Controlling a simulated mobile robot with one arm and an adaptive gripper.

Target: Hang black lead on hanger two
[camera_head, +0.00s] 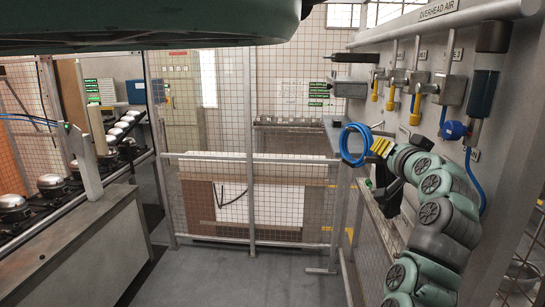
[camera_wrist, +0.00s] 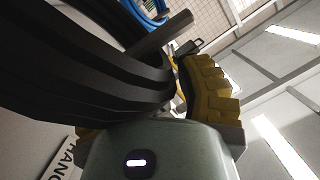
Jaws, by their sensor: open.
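The black lead (camera_wrist: 90,65) is a thick bundle of dark strands filling the upper left of the wrist view, very close to my gripper (camera_wrist: 172,95). One yellow ribbed finger shows to its right; the other is mostly hidden behind the bundle. The jaws are open, and I cannot tell whether they touch the lead. In the head view my gripper (camera_head: 381,147) is at the right, beside a blue coil (camera_head: 354,145). A dark shape (camera_head: 388,194) below it may be the lead. A dark bar (camera_wrist: 158,37) crosses the wrist view. Hanger two cannot be identified.
A label reading "HANG" (camera_wrist: 64,158) is cut off in the wrist view. Yellow-handled valves (camera_head: 391,98) and a blue hose (camera_head: 473,178) are on the right wall. A mesh fence (camera_head: 255,190) stands ahead, a conveyor (camera_head: 75,195) at left. The floor between is clear.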

